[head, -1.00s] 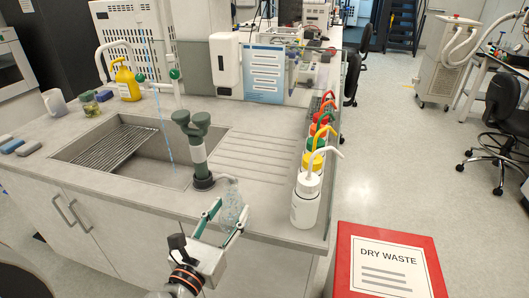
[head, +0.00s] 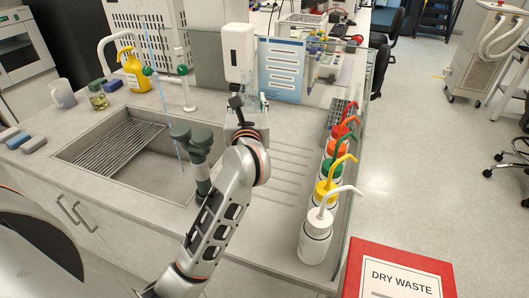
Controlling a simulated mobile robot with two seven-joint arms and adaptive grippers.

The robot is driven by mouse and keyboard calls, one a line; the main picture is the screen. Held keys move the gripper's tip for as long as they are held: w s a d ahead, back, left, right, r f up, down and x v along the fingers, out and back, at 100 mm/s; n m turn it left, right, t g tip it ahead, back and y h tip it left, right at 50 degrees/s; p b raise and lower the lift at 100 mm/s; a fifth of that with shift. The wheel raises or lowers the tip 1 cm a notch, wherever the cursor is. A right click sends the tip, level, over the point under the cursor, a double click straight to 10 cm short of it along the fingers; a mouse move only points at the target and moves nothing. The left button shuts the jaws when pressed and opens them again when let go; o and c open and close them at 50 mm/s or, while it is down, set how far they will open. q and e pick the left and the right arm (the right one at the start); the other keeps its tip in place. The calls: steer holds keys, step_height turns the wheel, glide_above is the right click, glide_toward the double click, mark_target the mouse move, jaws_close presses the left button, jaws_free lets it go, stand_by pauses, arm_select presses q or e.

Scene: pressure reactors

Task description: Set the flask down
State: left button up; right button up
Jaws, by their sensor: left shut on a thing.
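My left arm reaches over the counter in the head view. Its gripper (head: 251,100) is at the back of the counter, in front of the white dispenser and the blue sign. The gripper is shut on the clear glass flask. The flask is largely hidden behind the gripper and wrist, so I cannot tell whether its base touches the counter (head: 285,133). My right gripper is not in view.
The sink (head: 118,150) lies left of my arm, with a green-topped fixture (head: 200,150) partly behind the arm. Several wash bottles (head: 318,230) line the right edge. A ribbed drainboard (head: 285,180) lies clear between arm and bottles. A yellow spray bottle (head: 136,75) stands back left.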

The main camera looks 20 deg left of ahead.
arm_select(q)
step_height(320, 180, down, 20)
steer(key=b, duration=0.4)
steer(key=shift+r, duration=0.25)
steer(key=shift+f, duration=0.2)
steer(key=o, duration=1.2)
steer(key=shift+r, duration=0.1)
